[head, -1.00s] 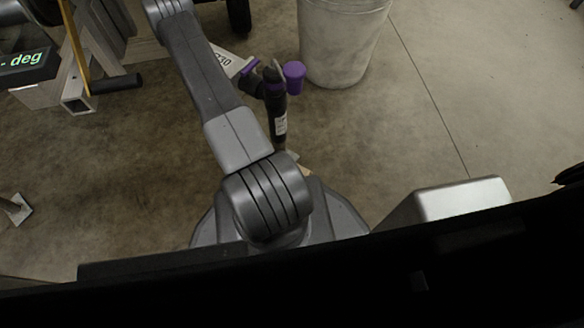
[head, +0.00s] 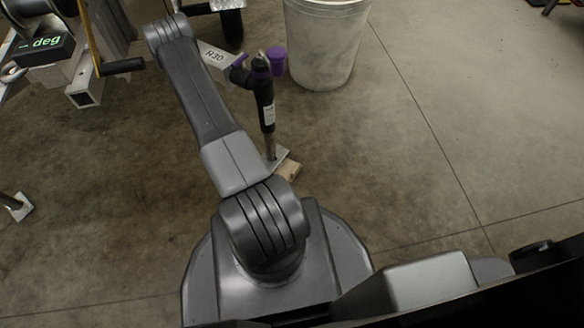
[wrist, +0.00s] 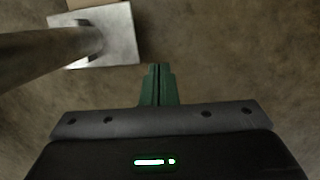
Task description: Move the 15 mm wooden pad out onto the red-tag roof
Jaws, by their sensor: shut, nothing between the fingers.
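No red-tag roof is visible.
A trailer frame with a crank handle (head: 122,66) and a "deg" display (head: 44,48) is at upper left. A metal-footed post (head: 14,206) stands far left. Floor on the right is clear.

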